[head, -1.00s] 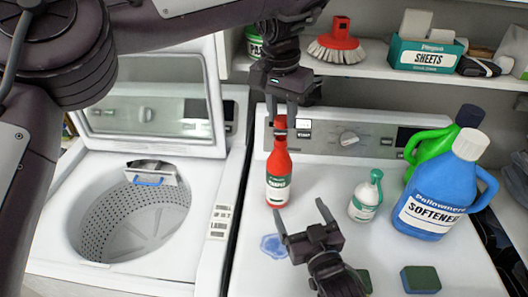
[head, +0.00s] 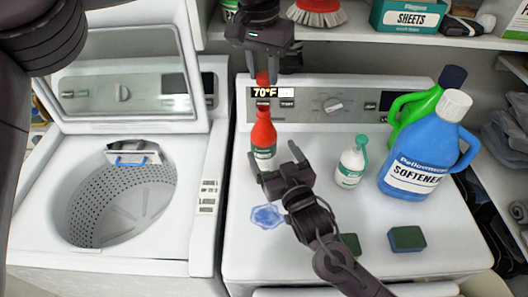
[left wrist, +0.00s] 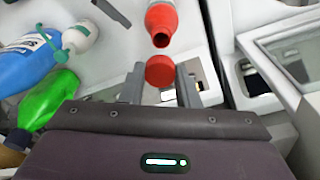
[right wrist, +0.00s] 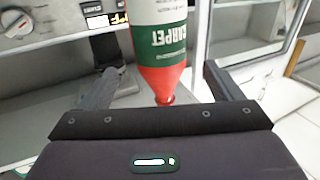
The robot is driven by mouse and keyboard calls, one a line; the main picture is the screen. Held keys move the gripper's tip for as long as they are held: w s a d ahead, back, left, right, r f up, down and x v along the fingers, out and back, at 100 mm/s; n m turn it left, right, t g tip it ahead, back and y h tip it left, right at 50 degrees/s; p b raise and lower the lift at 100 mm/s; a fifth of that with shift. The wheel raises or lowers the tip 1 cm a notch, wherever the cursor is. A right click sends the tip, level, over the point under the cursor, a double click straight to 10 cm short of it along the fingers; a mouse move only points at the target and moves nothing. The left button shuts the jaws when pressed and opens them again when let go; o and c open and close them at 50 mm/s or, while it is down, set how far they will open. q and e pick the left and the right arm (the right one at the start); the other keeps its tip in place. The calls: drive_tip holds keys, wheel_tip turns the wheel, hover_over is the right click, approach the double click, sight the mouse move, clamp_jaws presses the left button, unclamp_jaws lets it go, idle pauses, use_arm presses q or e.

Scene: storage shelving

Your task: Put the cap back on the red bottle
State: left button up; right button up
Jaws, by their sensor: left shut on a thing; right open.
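The red bottle (head: 263,140) stands upright on the white machine top, its open mouth showing in the left wrist view (left wrist: 160,18). The red cap (left wrist: 159,71) is held between the fingers of my left gripper (head: 262,72), above the bottle's mouth with a clear gap. The cap also shows in the head view (head: 262,79). My right gripper (head: 274,160) is open at the bottle's near side, pointing at it. In the right wrist view the bottle (right wrist: 163,79) appears between the open fingers; I cannot tell whether they touch it.
A blue softener jug (head: 425,155), a green jug (head: 405,115) and a small white-and-green bottle (head: 350,167) stand to the right. A blue spill (head: 267,216) and sponges (head: 407,239) lie in front. An open washer (head: 120,200) is at left; a shelf (head: 350,43) is behind.

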drive_tip(key=x, duration=0.7)
drive_tip(key=shift+a, duration=0.1)
use_arm(q)
drive_tip(key=shift+a, duration=0.1)
use_arm(e)
drive_tip(key=c, duration=1.5)
use_arm(q)
hover_over(265, 108)
drive_tip(key=shift+s+a+f, duration=0.1)
drive_tip(key=shift+s+f, duration=0.05)
drive_tip(key=shift+f, duration=1.1)
drive_tip(key=shift+s+a+f, duration=0.1)
drive_tip(key=shift+f, duration=1.1)
